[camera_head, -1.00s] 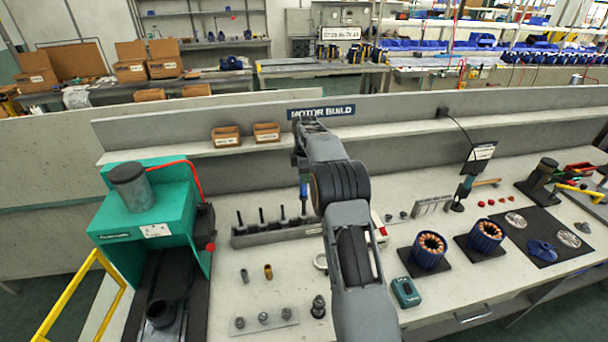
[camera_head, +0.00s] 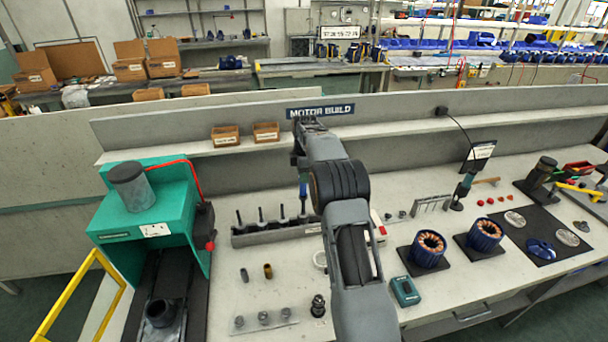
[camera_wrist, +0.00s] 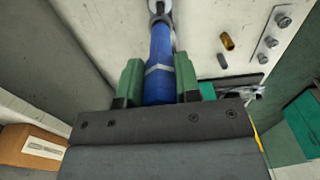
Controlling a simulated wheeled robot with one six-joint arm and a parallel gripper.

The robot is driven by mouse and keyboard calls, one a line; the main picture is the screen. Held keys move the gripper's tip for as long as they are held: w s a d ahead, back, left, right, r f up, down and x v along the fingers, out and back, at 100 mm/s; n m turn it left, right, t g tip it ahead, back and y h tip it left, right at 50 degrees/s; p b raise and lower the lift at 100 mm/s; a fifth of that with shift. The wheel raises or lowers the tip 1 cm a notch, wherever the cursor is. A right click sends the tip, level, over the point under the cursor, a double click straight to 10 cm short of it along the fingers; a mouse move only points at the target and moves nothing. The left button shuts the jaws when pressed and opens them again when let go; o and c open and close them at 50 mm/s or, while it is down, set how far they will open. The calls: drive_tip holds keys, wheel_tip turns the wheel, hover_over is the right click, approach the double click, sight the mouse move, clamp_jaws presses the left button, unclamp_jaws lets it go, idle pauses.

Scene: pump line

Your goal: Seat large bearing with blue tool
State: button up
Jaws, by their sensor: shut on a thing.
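My gripper (camera_wrist: 158,85) is shut on the blue tool (camera_wrist: 158,60), with a green finger pad on each side of its handle. The tool has a pale band, and its far end meets a light round piece at the top edge of the wrist view. In the head view, the blue tool (camera_head: 303,190) hangs upright below my wrist, above the back of the bench near the tool rack. A pale ring (camera_head: 319,260) on the bench is partly hidden by my arm. I cannot tell whether it is the large bearing.
A grey rack (camera_head: 270,236) holds several upright dark tools. A green press (camera_head: 160,215) stands at the left. A plate with several small metal parts (camera_head: 262,322) lies in front, near a dark fitting (camera_head: 318,306). Copper-wound stators (camera_head: 429,250) stand at the right.

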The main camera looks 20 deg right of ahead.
sight(304, 190)
drive_tip(key=shift+f+b, duration=0.4)
drive_tip(key=shift+f, duration=0.55)
idle(0.7)
drive_tip(key=shift+f+b, duration=1.45)
drive_tip(key=shift+f, duration=1.3)
drive_tip(key=shift+r+p, duration=2.4)
drive_tip(key=shift+r, duration=0.55)
drive_tip(key=shift+r+p, duration=0.3)
drive_tip(key=shift+r, duration=0.95)
